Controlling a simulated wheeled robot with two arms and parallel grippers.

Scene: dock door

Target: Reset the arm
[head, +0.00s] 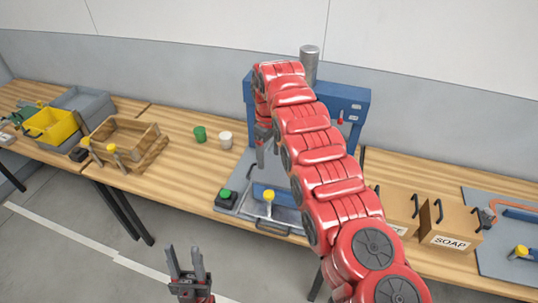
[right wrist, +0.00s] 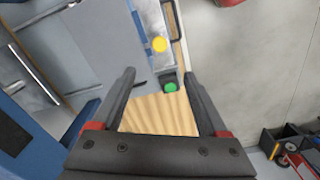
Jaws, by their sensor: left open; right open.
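My right arm (head: 322,165), a chain of red segments, reaches from the lower right up over the workbench to the blue press frame. Its gripper (head: 264,148) hangs fingers-down in front of the press, open and empty. My left gripper (head: 188,268) is open and empty, upright above the floor in front of the bench. The right arm hides part of the press and the bench behind it.
The blue press (head: 350,100) stands at the bench's back. A yellow-topped knob (head: 268,196) and a green button box (head: 227,198) are near the front edge.

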